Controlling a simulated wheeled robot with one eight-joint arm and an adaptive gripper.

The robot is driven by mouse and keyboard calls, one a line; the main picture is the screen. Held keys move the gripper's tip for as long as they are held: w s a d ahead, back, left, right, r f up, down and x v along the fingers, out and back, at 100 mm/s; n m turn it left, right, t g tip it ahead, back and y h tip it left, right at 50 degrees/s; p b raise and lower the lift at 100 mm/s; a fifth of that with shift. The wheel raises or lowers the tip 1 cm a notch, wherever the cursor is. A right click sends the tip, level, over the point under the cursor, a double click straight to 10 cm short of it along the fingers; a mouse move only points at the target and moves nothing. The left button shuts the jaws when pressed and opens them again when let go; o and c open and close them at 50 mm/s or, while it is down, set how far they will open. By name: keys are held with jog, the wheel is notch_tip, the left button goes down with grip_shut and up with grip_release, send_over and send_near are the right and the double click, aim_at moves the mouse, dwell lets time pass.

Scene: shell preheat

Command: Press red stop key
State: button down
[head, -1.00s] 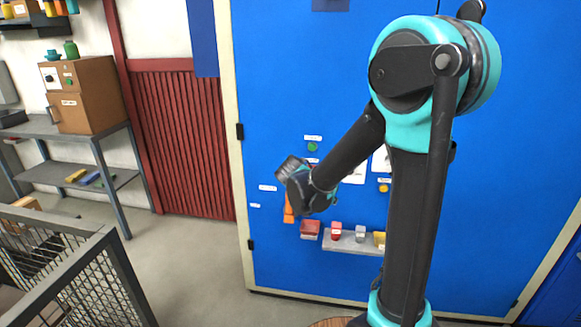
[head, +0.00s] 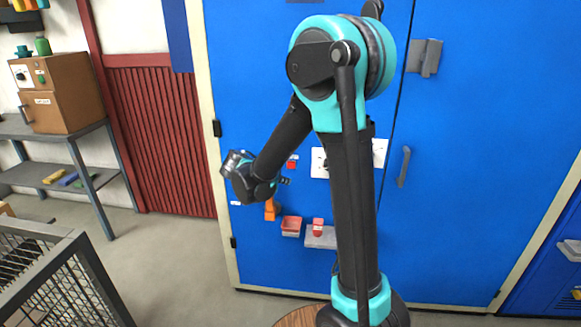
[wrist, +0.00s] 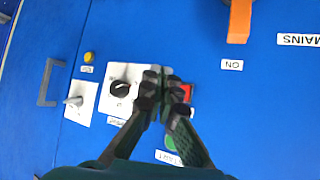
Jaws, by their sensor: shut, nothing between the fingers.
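The red stop key (head: 291,164) is a small red square on the blue cabinet door in the head view. In the wrist view the red key (wrist: 186,92) shows just right of my gripper (wrist: 157,78), partly hidden by its finger. My gripper is shut and empty, pointing at the panel. In the head view it (head: 284,181) appears just below the red key. I cannot tell whether it touches the panel. A green button (wrist: 171,142) is partly covered by the right finger.
A white plate with a black knob (wrist: 121,88) and a yellow lamp (wrist: 89,58) are left of my gripper in the wrist view. An orange lever (head: 270,210) and a grey shelf (head: 322,240) with small bins are on the door. A mesh cart (head: 60,270) stands front left.

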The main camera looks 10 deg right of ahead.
send_near(293, 168)
jog(key=shift+w+d+f, duration=0.3)
jog(key=shift+d+f, duration=0.3)
jog(key=shift+f, duration=0.1)
jog(key=shift+w+d+f, duration=0.3)
jog(key=shift+d+f, duration=0.3)
jog(key=shift+f, duration=0.1)
jog(key=shift+w+d+f, duration=0.3)
jog(key=shift+d+f, duration=0.25)
jog(key=shift+f, duration=0.15)
jog(key=shift+w+d, duration=0.15)
jog(key=shift+w, duration=0.25)
jog(key=shift+w+d, duration=0.1)
jog(key=shift+w, duration=0.3)
dwell(0.4)
jog(key=shift+s, duration=0.1)
jog(key=shift+s+a, duration=0.25)
jog(key=shift+s, duration=0.5)
jog(key=shift+s, duration=0.1)
jog(key=shift+s+a, duration=0.25)
jog(key=shift+s, duration=0.5)
jog(key=shift+s+a, duration=0.25)
jog(key=shift+s, duration=0.5)
jog(key=shift+s+a, duration=0.25)
jog(key=shift+s, duration=0.5)
